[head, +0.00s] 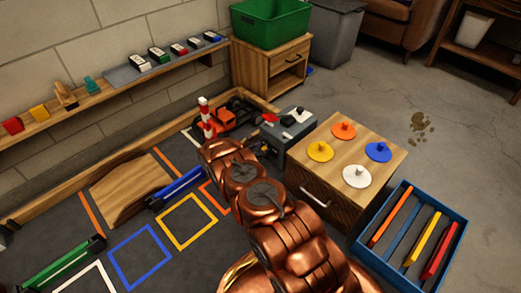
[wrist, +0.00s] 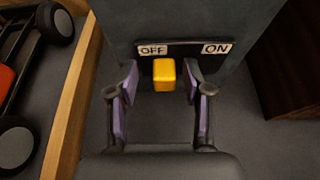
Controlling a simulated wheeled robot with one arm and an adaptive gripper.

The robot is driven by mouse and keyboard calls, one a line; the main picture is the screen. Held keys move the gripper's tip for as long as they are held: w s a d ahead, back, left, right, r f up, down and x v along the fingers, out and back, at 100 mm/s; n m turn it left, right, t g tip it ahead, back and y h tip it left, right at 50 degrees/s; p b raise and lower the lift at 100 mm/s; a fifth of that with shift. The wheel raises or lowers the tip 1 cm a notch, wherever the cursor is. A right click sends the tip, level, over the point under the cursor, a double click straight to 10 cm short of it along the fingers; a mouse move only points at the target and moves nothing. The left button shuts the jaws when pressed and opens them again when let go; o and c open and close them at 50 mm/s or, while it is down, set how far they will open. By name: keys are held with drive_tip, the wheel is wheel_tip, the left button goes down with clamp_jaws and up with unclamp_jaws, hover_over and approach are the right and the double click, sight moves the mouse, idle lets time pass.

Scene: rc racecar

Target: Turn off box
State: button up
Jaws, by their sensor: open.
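The grey box (head: 292,135) stands on the floor mat beside a wooden cabinet in the head view. In the wrist view its grey face (wrist: 195,20) carries an OFF label (wrist: 153,50) and an ON label (wrist: 217,48). A yellow switch knob (wrist: 164,75) sticks out below the labels, nearer OFF than ON. My gripper (wrist: 163,84) is open, with one finger on each side of the knob and visible gaps to both. In the head view my copper arm hides the gripper.
The wooden cabinet (head: 335,198) with coloured knobbed discs is right of the box. An orange toy car (head: 236,117) and a red-white post (head: 206,113) are to its left. A wooden border (wrist: 72,95) runs left of my gripper. A blue crate (head: 453,212) stands front right.

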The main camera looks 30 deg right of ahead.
drive_tip(key=v, duration=1.2)
idle(0.3)
